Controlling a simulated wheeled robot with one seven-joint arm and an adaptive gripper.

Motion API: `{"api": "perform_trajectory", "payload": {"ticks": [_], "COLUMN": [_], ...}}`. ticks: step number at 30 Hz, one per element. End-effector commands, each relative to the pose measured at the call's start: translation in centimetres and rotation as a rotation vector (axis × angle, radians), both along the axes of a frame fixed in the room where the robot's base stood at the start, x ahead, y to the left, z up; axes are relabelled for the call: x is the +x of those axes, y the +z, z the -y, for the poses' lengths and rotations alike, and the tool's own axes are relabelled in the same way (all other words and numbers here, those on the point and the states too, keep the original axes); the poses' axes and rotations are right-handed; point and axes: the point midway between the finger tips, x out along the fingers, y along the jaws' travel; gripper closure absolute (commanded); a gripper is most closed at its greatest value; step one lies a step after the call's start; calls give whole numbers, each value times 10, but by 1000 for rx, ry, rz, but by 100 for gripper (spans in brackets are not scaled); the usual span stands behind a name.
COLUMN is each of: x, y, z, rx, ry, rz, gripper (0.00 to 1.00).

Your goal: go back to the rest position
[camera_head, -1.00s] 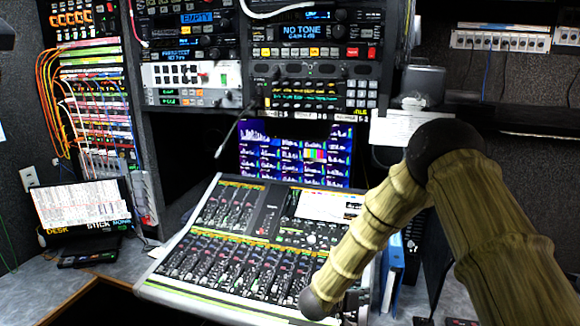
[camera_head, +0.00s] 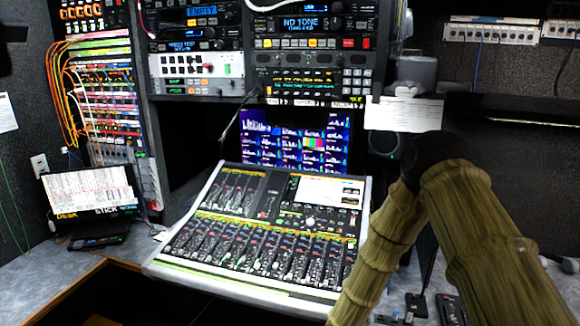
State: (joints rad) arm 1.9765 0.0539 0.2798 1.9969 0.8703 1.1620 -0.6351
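My arm shows at the right of the head view as two jointed, wood-textured links with a dark elbow. The upper part comes in from the lower right and the forearm slopes down to the bottom edge. My gripper is out of the frame, below the bottom edge, so its fingers cannot be seen. The forearm covers the right edge of the mixing console (camera_head: 262,228).
A rack of equipment (camera_head: 205,66) rises behind the console. A monitor (camera_head: 292,139) sits in the recess below it. A small screen (camera_head: 90,190) stands on the grey desk (camera_head: 28,284) at left. Small dark devices (camera_head: 450,308) lie at lower right.

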Motion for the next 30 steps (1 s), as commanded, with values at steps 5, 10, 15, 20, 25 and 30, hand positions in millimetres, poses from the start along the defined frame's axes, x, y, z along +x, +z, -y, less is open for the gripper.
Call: {"api": "perform_trajectory", "payload": {"ticks": [5, 10, 15, 20, 25, 30], "x": [-66, -174, -293, -377, -416, -420], "y": [-72, -145, -184, -194, -192, -191], "z": [0, -1, 1, 3, 5, 4], "rx": [97, 251, 396, 487, 528, 533], "ry": [106, 203, 238, 235, 226, 224], "rz": [-114, -313, -541, -711, -795, -803], "gripper": [100, 100, 100, 100, 100, 100]}}
